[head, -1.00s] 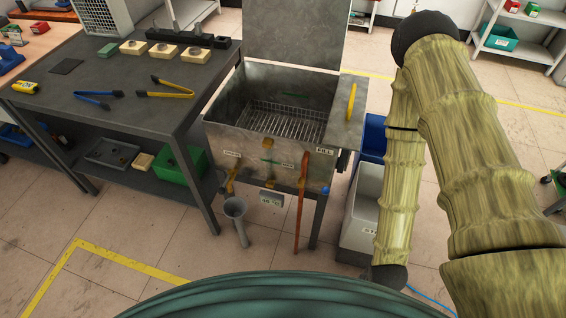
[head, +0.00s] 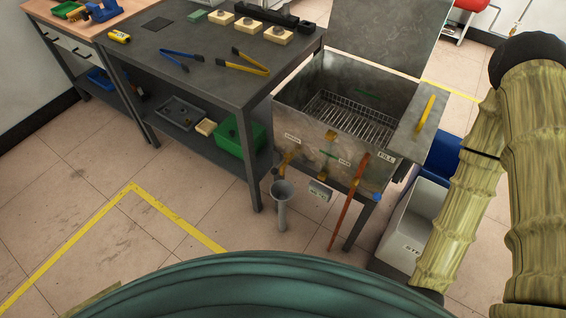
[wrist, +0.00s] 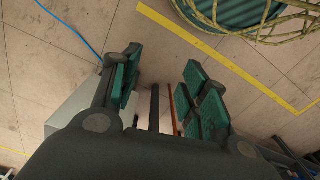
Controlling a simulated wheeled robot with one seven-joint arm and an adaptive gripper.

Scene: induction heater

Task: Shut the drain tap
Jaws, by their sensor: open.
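The drain tap (head: 284,163) is a small brass-coloured fitting low on the left of the metal tank's (head: 308,125) front, above a grey funnel pipe (head: 282,205). Whether its handle is open or shut is too small to tell. My gripper (wrist: 163,80) is open and empty in the wrist view, with green-padded fingers apart and pointing towards the floor. The tap cannot be made out in the wrist view. In the head view my gripper is out of sight; only my arm shows at right, to the right of the tank.
A dark bench (head: 175,60) with tongs stands left of the tank. A red-brown hose (head: 348,200) hangs at the tank's front. A pale bin (head: 405,235) stands to its right. Floor (head: 150,240) in front of the bench is clear, with yellow tape lines.

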